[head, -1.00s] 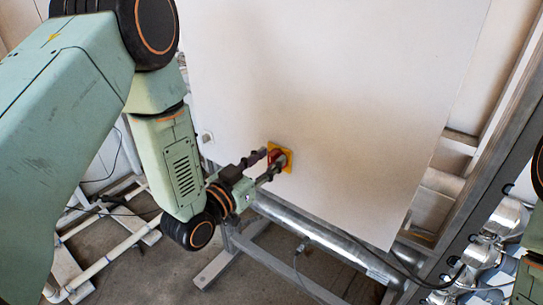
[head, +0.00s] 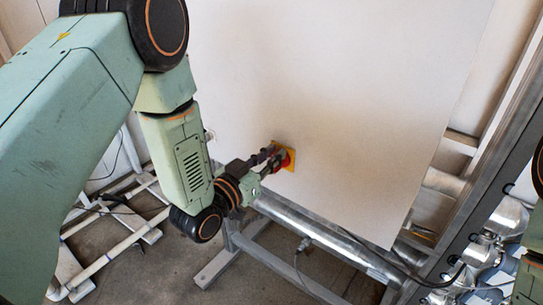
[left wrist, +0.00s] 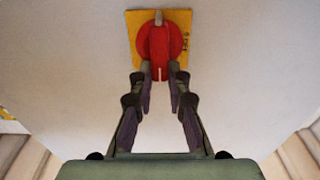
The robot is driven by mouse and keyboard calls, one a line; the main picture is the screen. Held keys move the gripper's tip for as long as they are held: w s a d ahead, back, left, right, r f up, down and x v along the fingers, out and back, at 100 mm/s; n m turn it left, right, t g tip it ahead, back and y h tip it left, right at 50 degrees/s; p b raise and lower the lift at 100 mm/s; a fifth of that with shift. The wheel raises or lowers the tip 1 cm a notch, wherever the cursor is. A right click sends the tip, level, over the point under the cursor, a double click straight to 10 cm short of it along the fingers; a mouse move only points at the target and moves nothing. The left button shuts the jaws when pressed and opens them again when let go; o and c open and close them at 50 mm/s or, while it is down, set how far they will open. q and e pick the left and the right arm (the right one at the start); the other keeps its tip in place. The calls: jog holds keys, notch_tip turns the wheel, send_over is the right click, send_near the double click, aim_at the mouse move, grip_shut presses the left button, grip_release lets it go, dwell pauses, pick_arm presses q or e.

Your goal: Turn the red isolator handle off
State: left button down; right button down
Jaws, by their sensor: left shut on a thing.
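The red isolator handle (head: 287,157) sits on a yellow square plate (head: 293,162) low on the white panel. In the left wrist view the handle (left wrist: 160,45) is a red disc with a raised red grip, which runs up and down the picture. Dark lettering on the yellow plate (left wrist: 184,20) is too small to read surely. My left gripper (head: 272,159) is shut on the handle, and its fingers partly hide it in the head view. In the left wrist view the fingers (left wrist: 160,82) lie on either side of the grip. My right gripper is out of view.
The white panel (head: 350,90) is flat and clear around the handle. A silver pipe (head: 320,240) runs below it. A metal frame (head: 490,150) and shiny ducts (head: 490,250) stand at the right. White pipework (head: 110,255) stands on the floor at the left.

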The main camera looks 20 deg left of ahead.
pick_arm(q)
jog(key=shift+n, duration=0.3)
jog(key=n, duration=0.2)
jog(key=a+n, duration=0.1)
jog(key=n, duration=0.1)
jog(key=shift+w+f, duration=0.15)
jog(key=shift+w, duration=0.05)
jog(key=shift+w+a+f+n+b, duration=0.1)
jog(key=shift+a+f+n+b, duration=0.25)
jog(key=shift+n, duration=1.85)
jog(key=shift+w+a+f+n+b, duration=0.15)
jog(key=shift+f+n+b, duration=0.3)
jog(key=shift+n, duration=1.75)
jog(key=shift+w+a+f+n+b, duration=0.1)
jog(key=shift+a+f+n+b, duration=0.25)
jog(key=shift+n, duration=1.85)
jog(key=shift+d, duration=0.1)
jog(key=c, duration=1.3)
grip_release()
